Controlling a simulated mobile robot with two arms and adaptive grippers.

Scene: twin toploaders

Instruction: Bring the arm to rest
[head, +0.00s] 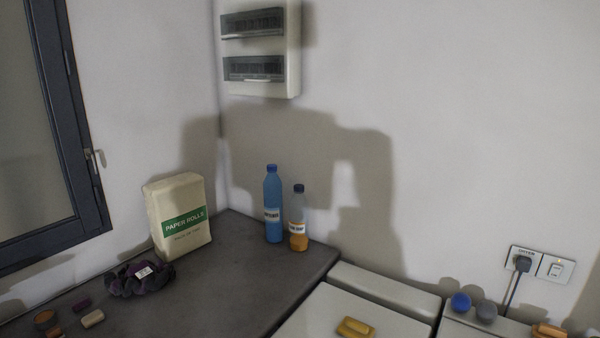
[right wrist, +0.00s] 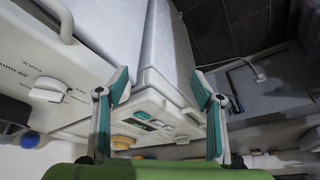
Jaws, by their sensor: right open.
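My right gripper (right wrist: 160,78) shows only in the right wrist view. Its two teal-padded fingers are spread wide apart, with nothing held between them. Behind and between the fingers are the white machine tops and a control panel with knobs (right wrist: 150,108). I cannot tell how far the fingers are from them. Neither gripper nor arm shows in the head view, and my left gripper is in no view.
White machines (head: 380,287) stand right, with a yellow block (head: 355,327) and blue ball (head: 460,303).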

